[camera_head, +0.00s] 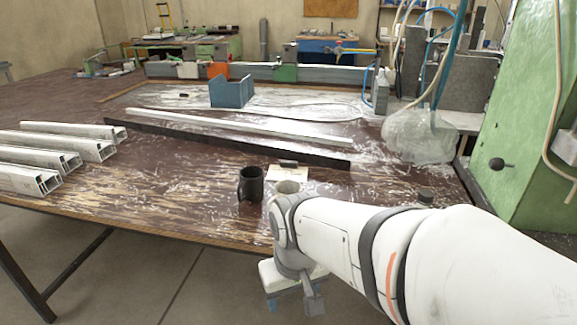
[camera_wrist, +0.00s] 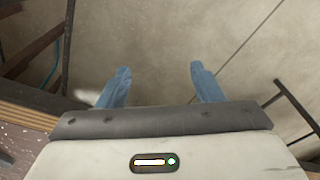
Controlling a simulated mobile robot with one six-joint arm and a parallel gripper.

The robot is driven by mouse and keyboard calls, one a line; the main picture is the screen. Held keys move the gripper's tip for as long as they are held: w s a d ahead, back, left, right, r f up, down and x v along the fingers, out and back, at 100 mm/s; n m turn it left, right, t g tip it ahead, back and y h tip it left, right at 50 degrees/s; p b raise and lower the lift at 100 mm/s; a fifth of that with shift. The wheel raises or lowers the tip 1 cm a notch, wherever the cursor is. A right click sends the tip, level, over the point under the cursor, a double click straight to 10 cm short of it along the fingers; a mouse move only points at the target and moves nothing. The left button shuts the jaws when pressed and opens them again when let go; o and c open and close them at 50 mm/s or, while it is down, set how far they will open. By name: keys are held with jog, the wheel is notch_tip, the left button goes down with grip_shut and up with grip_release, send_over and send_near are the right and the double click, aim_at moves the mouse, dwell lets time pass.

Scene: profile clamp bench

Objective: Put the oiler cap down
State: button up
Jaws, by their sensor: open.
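My gripper (camera_head: 294,303) hangs low in front of the table's front edge in the head view. In the wrist view my gripper (camera_wrist: 158,72) shows two blue fingers spread apart, with nothing between them and bare floor beyond. A small dark round piece (camera_head: 425,195) sits on the table to the right, behind my arm; it may be the oiler cap, but it is too small to be sure. It is well away from my gripper. No cap shows in the wrist view.
A black cup (camera_head: 250,184) stands near the front edge of the table (camera_head: 180,195), beside a paper note (camera_head: 287,174) and a small dark block (camera_head: 288,163). Long metal profiles (camera_head: 60,145) lie left. A blue bracket (camera_head: 231,92) stands farther back. A green machine (camera_head: 520,130) blocks the right.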

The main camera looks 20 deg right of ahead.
jog(key=shift+o, duration=1)
notch_tip(320, 180, up, 23)
jog(key=p, duration=1.9)
jog(key=shift+w+m+p, duration=0.2)
jog(key=shift+m+p, duration=0.1)
jog(key=shift+p, duration=0.05)
jog(key=w+d+r+m+p, duration=0.35)
jog(key=r+p, duration=0.25)
jog(key=p, duration=0.2)
jog(key=w+d+f+m, duration=0.1)
jog(key=d+f+m, duration=0.3)
jog(key=d, duration=0.2)
jog(key=w+d+f+m+g, duration=0.1)
jog(key=d+f+m, duration=0.4)
jog(key=d, duration=0.2)
jog(key=w+d+f+m, duration=0.1)
jog(key=d+f+m, duration=0.3)
jog(key=d+m, duration=0.1)
jog(key=shift+w+d+f+m, duration=0.1)
jog(key=shift+d+f+m, duration=0.15)
jog(key=shift+d, duration=0.55)
jog(key=shift+d+f, duration=0.2)
jog(key=shift+d, duration=0.05)
jog(key=shift+f, duration=0.85)
jog(key=f, duration=0.3)
jog(key=f+p, duration=0.1)
jog(key=shift+a+f, duration=0.4)
jog(key=shift+f, duration=0.65)
jog(key=c, duration=1.1)
